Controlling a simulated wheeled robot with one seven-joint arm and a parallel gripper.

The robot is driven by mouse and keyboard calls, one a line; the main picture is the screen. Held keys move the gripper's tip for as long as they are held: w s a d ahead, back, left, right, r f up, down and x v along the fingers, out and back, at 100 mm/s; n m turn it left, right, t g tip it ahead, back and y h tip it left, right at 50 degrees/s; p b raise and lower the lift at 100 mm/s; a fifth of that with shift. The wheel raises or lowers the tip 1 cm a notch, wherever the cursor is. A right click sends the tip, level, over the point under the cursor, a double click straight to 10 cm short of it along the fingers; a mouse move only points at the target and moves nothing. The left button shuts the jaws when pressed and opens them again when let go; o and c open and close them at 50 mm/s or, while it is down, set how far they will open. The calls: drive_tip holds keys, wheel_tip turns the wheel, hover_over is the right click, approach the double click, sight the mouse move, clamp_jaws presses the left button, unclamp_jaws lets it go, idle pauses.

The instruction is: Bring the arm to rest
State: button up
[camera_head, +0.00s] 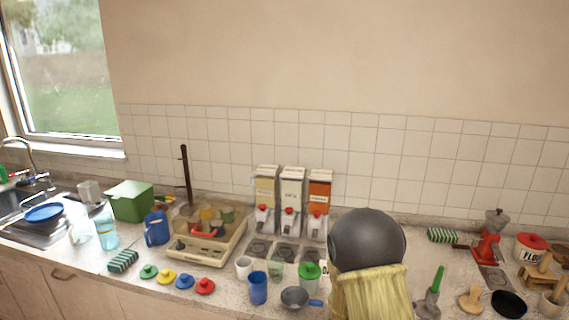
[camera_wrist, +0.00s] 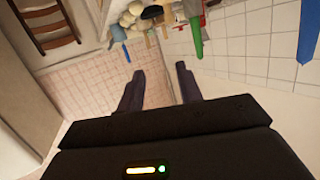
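My gripper (camera_wrist: 162,85) shows in the wrist view with its two dark fingers apart and nothing between them. Beyond the fingers are a tiled surface and, at the top, a counter edge with several items, seen at a steep angle. In the head view my arm shows at the lower middle right as a dark round joint above a pale yellow link, in front of the counter. My gripper is not seen in the head view.
The counter (camera_head: 220,299) is crowded. A dispenser rack (camera_head: 291,187), a blue cup (camera_head: 257,288), a small pan (camera_head: 295,298), a green-lidded jar (camera_head: 309,278) and a red grinder (camera_head: 487,248) stand on it. A green box (camera_head: 130,201) and a sink (camera_head: 12,207) are at left.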

drive_tip(key=w+a+n+t+y, duration=0.25)
drive_tip(key=a+n+y, duration=0.45)
drive_tip(key=a+y, duration=0.45)
drive_tip(key=s+a+r+n+g+y, duration=0.1)
drive_tip(key=s+n, duration=0.3)
drive_tip(key=s, duration=0.4)
drive_tip(key=s+a+r+n+g+y, duration=0.1)
drive_tip(key=s+a+n+g+y, duration=0.1)
drive_tip(key=s, duration=0.7)
drive_tip(key=shift+a+n+g, duration=0.75)
drive_tip(key=shift+n+g, duration=0.15)
drive_tip(key=shift+g, duration=0.05)
drive_tip(key=shift+s, duration=0.1)
